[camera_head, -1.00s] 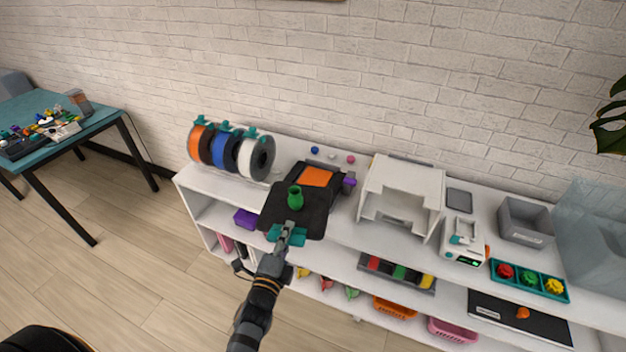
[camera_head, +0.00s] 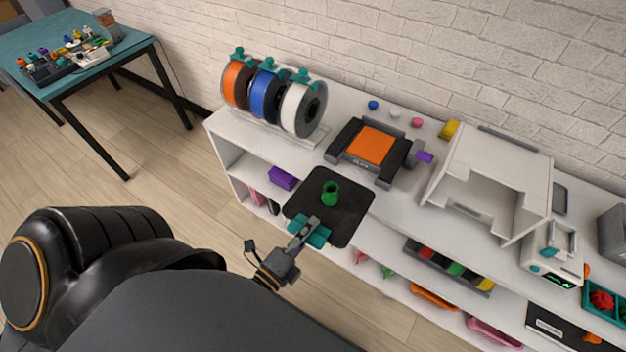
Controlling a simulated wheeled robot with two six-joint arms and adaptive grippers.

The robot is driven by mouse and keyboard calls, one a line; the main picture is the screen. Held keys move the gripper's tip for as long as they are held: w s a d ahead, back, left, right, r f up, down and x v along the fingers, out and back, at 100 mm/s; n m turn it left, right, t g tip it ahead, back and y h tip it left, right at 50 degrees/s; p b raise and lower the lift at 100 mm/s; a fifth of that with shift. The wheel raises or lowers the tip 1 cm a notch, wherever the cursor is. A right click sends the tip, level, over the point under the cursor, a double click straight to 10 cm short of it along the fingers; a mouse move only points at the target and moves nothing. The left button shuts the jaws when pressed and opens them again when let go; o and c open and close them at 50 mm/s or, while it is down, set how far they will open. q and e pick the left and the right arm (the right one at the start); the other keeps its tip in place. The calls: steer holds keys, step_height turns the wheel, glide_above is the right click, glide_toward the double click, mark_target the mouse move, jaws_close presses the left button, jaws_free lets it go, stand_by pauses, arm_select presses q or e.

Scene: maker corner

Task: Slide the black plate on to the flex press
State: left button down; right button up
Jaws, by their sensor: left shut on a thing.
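The black plate (camera_head: 348,215) is a flat dark square with a green vase-like print (camera_head: 330,193) standing on it. My left gripper (camera_head: 309,231) is shut on the plate's near edge, at a teal tab, and holds it in front of the shelf top. The flex press (camera_head: 369,145) is a dark frame with an orange bed and a purple knob at its right side. It sits on the shelf top, behind the plate and slightly right of it. The plate is apart from the press. My right gripper is not in view.
Orange, blue and white filament spools (camera_head: 304,108) stand left of the press. A white open-fronted printer housing (camera_head: 490,180) stands to its right. Small coloured balls and a yellow block (camera_head: 449,130) lie behind. A teal table (camera_head: 75,50) is at far left.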

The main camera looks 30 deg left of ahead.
mark_target(319, 217)
arm_select(q)
steer(key=shift+w+d+r, duration=0.1)
steer(key=shift+w, duration=0.4)
steer(key=w, duration=0.3)
steer(key=shift+w, duration=0.2)
steer(key=shift+w+p, duration=0.3)
steer(key=shift+w, duration=2.05)
steer(key=shift+w+p, duration=0.6)
steer(key=shift+w, duration=2.1)
steer(key=shift+w+d, duration=0.2)
steer(key=shift+w, duration=5.25)
steer(key=shift+w+f+b, duration=0.2)
steer(key=shift+f+b, duration=0.1)
steer(key=shift+f, duration=0.1)
steer(key=shift+f+b, duration=0.45)
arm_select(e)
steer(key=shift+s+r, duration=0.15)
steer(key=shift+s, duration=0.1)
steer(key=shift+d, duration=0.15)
arm_select(q)
steer(key=c, duration=1.2)
jaws_free()
